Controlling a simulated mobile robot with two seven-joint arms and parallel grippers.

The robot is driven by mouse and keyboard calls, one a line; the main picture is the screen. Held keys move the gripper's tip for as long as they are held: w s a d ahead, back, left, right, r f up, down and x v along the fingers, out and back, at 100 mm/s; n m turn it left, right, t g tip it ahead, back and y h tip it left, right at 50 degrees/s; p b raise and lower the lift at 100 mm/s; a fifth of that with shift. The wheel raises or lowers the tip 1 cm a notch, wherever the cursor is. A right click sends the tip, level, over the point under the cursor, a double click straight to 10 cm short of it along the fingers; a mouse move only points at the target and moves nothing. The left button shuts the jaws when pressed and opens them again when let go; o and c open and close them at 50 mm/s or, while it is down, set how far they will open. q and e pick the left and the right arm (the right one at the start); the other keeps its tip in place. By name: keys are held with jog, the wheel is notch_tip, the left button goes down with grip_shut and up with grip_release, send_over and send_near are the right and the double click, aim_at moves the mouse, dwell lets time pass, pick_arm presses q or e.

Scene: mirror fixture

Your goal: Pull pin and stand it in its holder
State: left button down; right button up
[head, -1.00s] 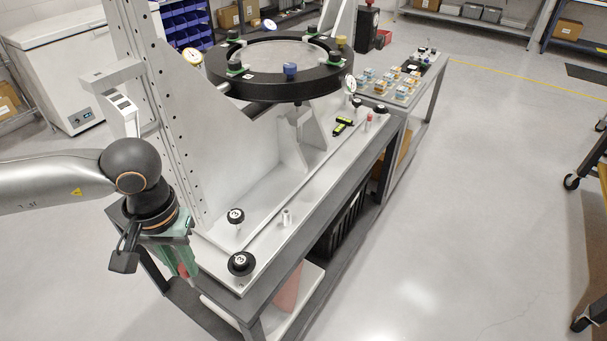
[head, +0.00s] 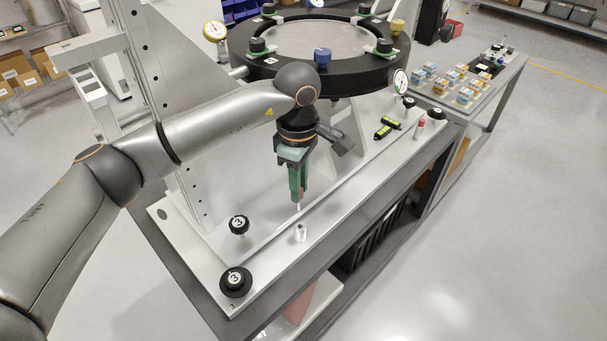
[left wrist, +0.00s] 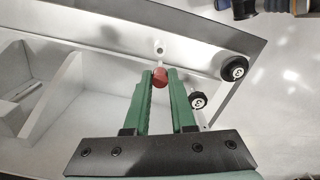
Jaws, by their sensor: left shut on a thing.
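My left gripper (head: 297,190) has green fingers pointing down over the fixture's pale base plate. It is shut on a pin with a red head (left wrist: 160,78). In the head view the fingers mostly hide the red head, and a thin pale shank shows below them. A small light cylindrical holder (head: 300,232) stands upright on the plate just below the pin. In the left wrist view the holder (left wrist: 160,50) shows its dark hole just beyond the pin. The pin appears above the holder; I cannot tell whether the tip touches it. My right gripper is not in view.
Black knobs marked 3 stand nearby, one inner (head: 239,224) and one at the front corner (head: 235,281). The black mirror ring (head: 330,75) is behind my arm. Another red-topped pin (head: 420,123) and a yellow-black tool (head: 387,127) are farther right.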

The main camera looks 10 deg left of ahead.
pick_arm(q)
jog(key=shift+f, duration=0.15)
jog(key=shift+s+f, duration=0.1)
jog(key=shift+f, duration=0.15)
jog(key=shift+f+b, duration=1.3)
jog(key=shift+f, duration=0.7)
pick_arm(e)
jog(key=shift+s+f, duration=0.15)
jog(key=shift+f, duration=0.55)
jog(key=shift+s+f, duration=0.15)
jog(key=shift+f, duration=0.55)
pick_arm(q)
jog(key=shift+d, duration=0.15)
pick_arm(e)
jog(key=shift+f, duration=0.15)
pick_arm(q)
jog(key=shift+f+b, duration=2.15)
jog(key=shift+f, duration=0.3)
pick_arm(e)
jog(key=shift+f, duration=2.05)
pick_arm(q)
jog(key=c, duration=0.7)
grip_release()
